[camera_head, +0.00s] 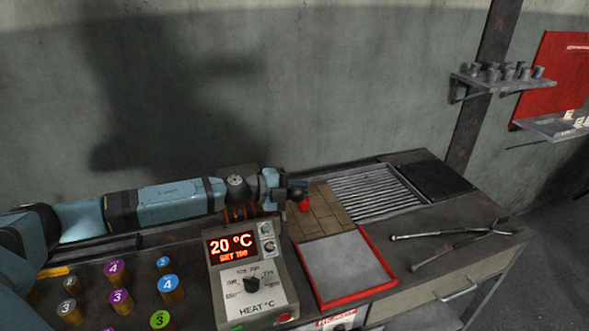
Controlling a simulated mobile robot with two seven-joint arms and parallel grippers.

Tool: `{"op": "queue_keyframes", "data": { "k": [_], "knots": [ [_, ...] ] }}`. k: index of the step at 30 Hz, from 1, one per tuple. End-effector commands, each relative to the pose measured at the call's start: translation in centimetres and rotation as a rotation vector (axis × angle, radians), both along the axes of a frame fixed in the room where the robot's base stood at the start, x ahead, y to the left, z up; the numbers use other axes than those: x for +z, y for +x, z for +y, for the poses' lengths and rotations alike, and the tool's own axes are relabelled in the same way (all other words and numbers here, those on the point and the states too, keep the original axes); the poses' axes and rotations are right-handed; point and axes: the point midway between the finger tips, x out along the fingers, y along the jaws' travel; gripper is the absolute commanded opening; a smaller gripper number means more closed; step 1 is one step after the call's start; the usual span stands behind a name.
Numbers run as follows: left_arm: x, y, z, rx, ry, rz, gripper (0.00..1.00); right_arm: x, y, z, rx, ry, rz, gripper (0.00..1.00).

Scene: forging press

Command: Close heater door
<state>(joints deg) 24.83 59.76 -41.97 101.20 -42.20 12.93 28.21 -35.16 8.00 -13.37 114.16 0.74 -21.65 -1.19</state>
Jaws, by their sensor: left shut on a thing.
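The heater sits behind the control box (248,270), with its brownish-orange coils (238,213) partly hidden under my left arm. My left gripper (299,194) is at the right side of the heater, at the end of the arm that reaches across from the left. It is shut on a small red knob (304,205), which looks like the heater door's handle. The door panel itself is mostly hidden by the gripper and arm, so its angle cannot be told. My right gripper is not in view.
Tan bricks (322,212), a red-rimmed tray (347,266), a ridged grate (375,192) and long tongs (450,237) lie on the bench to the right. Several numbered cylinders (121,300) stand at front left. A shelf with small cups (503,78) is on the wall.

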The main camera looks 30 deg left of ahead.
Motion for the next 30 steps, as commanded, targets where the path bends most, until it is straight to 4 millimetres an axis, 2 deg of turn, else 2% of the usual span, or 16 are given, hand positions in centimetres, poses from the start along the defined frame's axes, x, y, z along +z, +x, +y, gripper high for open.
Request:
{"op": "queue_keyframes", "data": {
  "k": [1,3,9,15,27,28,30],
  "knots": [
    [-1.1,-0.3,-0.4,-0.003,0.022,-0.016,0.0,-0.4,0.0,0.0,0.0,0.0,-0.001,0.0],
    [-2.0,-0.6,-0.7,-0.003,0.052,-0.04,0.0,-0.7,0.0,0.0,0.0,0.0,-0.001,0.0],
    [-3.8,-1.0,-1.3,-0.002,0.111,-0.088,0.0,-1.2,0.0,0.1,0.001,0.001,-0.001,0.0],
    [-4.5,-1.2,-1.4,-0.001,0.139,-0.11,0.0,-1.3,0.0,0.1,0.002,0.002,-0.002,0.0],
    [-4.6,-1.1,-1.4,0.0,0.142,-0.112,0.0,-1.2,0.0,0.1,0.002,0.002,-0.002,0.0],
    [-4.6,-1.1,-1.4,0.0,0.142,-0.112,0.17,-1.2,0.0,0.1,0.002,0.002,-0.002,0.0],
    [-4.6,-1.1,-1.4,0.001,0.141,-0.112,0.33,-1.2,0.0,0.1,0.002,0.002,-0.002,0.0]
  ]
}}
